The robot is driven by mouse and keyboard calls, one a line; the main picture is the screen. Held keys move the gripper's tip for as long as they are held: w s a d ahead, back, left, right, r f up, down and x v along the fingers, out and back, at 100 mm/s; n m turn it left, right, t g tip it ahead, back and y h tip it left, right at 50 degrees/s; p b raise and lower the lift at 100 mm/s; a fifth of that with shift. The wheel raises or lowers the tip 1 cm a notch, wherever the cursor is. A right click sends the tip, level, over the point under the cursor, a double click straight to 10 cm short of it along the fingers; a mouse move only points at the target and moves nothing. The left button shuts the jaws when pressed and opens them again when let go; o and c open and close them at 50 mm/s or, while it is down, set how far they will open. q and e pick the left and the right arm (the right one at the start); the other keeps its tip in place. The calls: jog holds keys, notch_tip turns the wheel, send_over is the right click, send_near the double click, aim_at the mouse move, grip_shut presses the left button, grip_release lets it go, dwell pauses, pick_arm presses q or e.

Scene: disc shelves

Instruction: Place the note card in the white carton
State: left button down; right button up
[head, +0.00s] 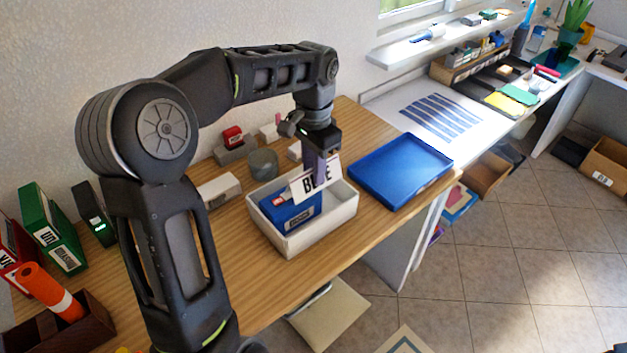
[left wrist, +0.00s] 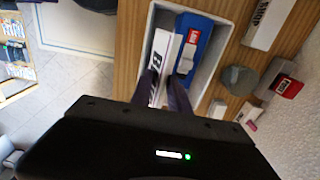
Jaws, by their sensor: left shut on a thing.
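The white carton (head: 335,221) stands on the wooden desk, open at the top; it also shows in the left wrist view (left wrist: 218,75). A blue box with a white label (head: 290,212) lies inside its left part, and shows in the left wrist view (left wrist: 205,35). The white note card (head: 300,187) with large dark letters is held tilted over the carton; it also shows in the left wrist view (left wrist: 160,62). My left gripper (head: 318,172) is shut on the card from above, its fingers partly hiding the lettering. Whether the card's lower edge touches anything is unclear. My right gripper is not in view.
A blue tray (head: 400,170) lies right of the carton. A grey round container (head: 263,164) and a white box (head: 219,190) stand behind and left of it. Green binders (head: 50,228) and a dark tray with an orange roll (head: 50,292) are at far left.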

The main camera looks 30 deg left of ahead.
pick_arm(q)
notch_tip(320, 180, down, 4)
jog(key=shift+r+p, duration=0.2)
jog(key=shift+p, duration=0.15)
jog(key=shift+f, duration=0.1)
jog(key=shift+f, duration=0.1)
jog(key=shift+f+b, duration=0.5)
jog(key=c, duration=1.2)
grip_release()
jog(key=shift+c, duration=0.2)
